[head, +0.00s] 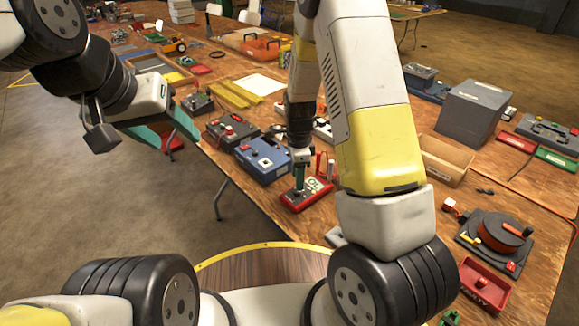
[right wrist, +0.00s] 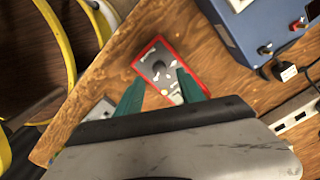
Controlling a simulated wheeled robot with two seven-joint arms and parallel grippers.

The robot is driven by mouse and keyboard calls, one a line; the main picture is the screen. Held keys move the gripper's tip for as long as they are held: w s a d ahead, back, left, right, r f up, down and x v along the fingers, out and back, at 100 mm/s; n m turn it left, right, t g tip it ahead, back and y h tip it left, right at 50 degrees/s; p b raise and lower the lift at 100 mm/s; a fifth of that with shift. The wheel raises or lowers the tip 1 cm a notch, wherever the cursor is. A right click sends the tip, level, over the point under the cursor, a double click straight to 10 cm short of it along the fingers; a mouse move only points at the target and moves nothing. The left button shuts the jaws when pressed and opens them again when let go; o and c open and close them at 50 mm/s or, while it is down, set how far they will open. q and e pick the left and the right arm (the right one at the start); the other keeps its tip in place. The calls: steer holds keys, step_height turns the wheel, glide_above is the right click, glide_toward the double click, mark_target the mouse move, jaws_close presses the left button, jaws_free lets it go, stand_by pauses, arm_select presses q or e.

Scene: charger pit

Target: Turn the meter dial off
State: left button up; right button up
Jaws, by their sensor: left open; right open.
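A small red-rimmed device (head: 297,207) lies on the wooden table near its front edge. In the right wrist view its grey face (right wrist: 152,60) shows a small dark round part in the middle and pale patches; I cannot read a dial setting. My right gripper (head: 300,178) points down over this device, its teal fingers apart and empty. In the right wrist view the fingers (right wrist: 162,88) straddle the near part of the face; I cannot tell if they touch it. My left gripper (head: 172,130) is open and empty, off the table's edge at the left.
A blue box (head: 263,160) with a white panel stands left of the device, and a dark box (head: 230,132) with red parts is beyond it. A power strip (right wrist: 300,118) and plug lie close by.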

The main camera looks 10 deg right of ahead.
step_height(320, 180, down, 5)
steer(key=shift+r, duration=0.1)
steer(key=shift+c, duration=0.3)
jaws_close()
